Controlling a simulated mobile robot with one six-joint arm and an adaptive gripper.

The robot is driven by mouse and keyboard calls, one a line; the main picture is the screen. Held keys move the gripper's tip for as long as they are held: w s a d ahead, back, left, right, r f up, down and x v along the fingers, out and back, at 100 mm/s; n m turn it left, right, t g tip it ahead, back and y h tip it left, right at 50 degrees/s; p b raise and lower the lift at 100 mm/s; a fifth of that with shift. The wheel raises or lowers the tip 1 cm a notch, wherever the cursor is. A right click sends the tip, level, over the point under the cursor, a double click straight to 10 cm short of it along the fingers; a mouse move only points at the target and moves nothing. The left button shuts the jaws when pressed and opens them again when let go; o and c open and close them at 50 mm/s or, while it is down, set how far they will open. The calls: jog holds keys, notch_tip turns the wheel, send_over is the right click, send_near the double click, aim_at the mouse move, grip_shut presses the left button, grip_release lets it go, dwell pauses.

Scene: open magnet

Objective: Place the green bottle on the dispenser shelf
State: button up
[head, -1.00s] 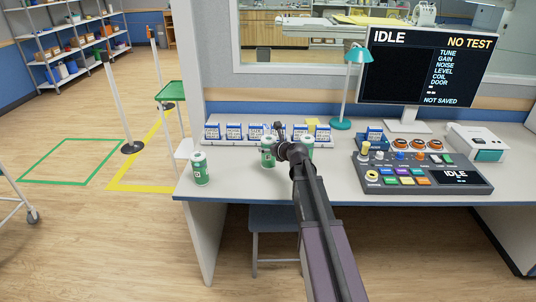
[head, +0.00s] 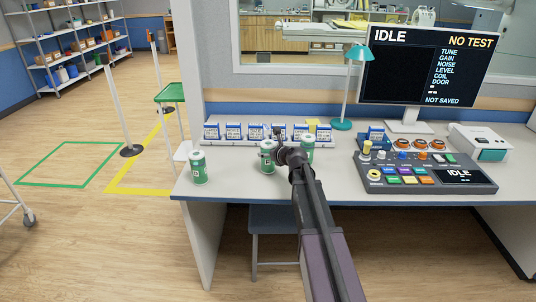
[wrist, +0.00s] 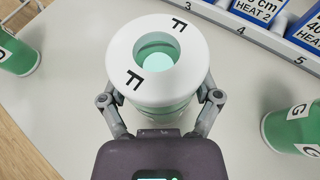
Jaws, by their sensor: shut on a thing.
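My gripper (wrist: 155,110) is shut on a green bottle (wrist: 155,60) with a white ring-shaped top marked F. The jaws press on both its sides. In the head view this bottle (head: 267,157) shows upright at the desk's left part, partly hidden by my gripper (head: 280,150). I cannot tell whether its base touches the desk. A second green bottle (head: 199,168) stands to its left near the desk edge. A third, marked G (wrist: 292,128), stands to its right and also shows in the head view (head: 307,146). I cannot pick out the dispenser shelf with certainty.
A row of blue-and-white boxes (head: 256,132) stands on a numbered rack behind the bottles. A teal lamp (head: 346,92), a control panel (head: 425,178) and a monitor (head: 427,65) are to the right. A green tray (head: 168,92) on a stand is beyond the wall at left.

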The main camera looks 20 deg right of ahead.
jog(key=shift+f, duration=0.1)
jog(key=o, duration=1.1)
jog(key=shift+r, duration=0.2)
jog(key=p+v, duration=0.4)
jog(key=v, duration=0.8)
jog(key=shift+p, duration=0.3)
